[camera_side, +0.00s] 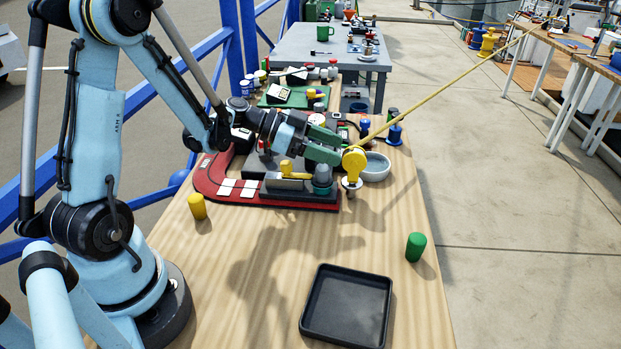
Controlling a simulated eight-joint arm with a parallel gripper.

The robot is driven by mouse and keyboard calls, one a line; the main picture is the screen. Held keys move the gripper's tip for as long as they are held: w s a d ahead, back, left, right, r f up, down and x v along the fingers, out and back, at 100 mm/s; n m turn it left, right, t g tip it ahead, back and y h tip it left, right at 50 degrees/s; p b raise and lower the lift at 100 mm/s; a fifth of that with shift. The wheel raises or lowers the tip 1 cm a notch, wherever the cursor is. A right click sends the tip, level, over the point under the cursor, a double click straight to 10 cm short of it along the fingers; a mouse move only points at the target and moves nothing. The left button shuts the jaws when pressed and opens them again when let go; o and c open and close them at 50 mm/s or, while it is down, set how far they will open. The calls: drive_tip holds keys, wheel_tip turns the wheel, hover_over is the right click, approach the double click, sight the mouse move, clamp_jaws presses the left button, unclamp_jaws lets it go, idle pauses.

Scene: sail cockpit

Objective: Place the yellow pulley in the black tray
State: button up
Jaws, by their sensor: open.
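The yellow pulley (355,163) is at the back of the wooden table, right of the red-edged console. A metal fitting shows below it, and a taut yellow line runs from it up to the right. My gripper (338,149), with green fingers, is open and reaches in from the left, right beside the pulley. In this view I cannot tell whether a finger touches the pulley or how the jaws sit around it. The black tray (310,318) lies empty near the front of the table.
A green cylinder (416,246) stands right of centre, and a yellow cylinder (197,206) stands left. The red-edged console (240,197) carries several fittings. A grey bowl (376,168) is behind the pulley. The wood between console and tray is clear.

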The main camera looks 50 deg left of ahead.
sight(346, 152)
drive_tip(key=shift+w+x, duration=0.2)
drive_tip(key=shift+x, duration=2.8)
drive_tip(key=shift+a, duration=0.2)
drive_tip(key=shift+c, duration=0.2)
clamp_jaws()
